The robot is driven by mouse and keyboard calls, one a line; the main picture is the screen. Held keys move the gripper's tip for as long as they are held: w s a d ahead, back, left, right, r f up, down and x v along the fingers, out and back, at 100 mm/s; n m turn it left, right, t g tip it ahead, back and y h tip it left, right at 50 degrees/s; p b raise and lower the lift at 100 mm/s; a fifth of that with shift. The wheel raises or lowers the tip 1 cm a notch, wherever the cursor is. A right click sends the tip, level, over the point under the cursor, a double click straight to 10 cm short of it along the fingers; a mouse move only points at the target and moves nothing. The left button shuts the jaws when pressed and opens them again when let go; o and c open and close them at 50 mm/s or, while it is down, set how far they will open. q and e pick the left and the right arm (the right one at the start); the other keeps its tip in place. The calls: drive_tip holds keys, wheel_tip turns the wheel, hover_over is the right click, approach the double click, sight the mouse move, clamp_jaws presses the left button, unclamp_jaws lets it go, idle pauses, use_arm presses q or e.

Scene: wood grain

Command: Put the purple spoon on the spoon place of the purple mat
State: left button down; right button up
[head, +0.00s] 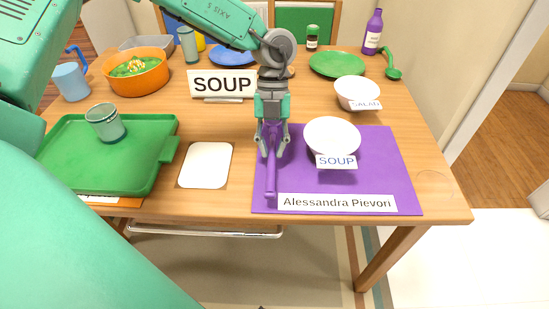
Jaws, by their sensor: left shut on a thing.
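The purple mat (388,160) lies at the front right of the wooden table, with a label reading "Alessandra Pievori" along its front edge. My left gripper (271,150) points down over the left part of the mat and is shut on the purple spoon (271,180). The spoon's handle points toward the front edge of the mat, left of the name label. The gripper hides part of the spoon, and I cannot tell whether the spoon touches the mat. A white bowl labelled "SOUP" (332,136) stands on the mat to the right of the gripper. My right gripper is not in view.
A "SOUP" sign (223,84) stands behind the gripper. A white card (206,165) lies left of the mat. A green tray (75,135) with a glass (105,123) is at the left. The salad bowl (356,91) and green ladle (391,68) are at the back right.

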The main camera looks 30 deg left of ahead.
sight(271, 145)
use_arm(q)
drive_tip(key=f, duration=0.3)
drive_tip(key=shift+a+f+b, duration=0.15)
drive_tip(key=shift+a+b, duration=0.05)
drive_tip(key=shift+b, duration=0.1)
drive_tip(key=shift+d, duration=0.15)
drive_tip(key=c, duration=1.5)
unclamp_jaws()
drive_tip(key=shift+s, duration=0.1)
drive_tip(key=p+v, duration=0.2)
drive_tip(key=v, duration=1)
drive_tip(key=shift+p, duration=0.3)
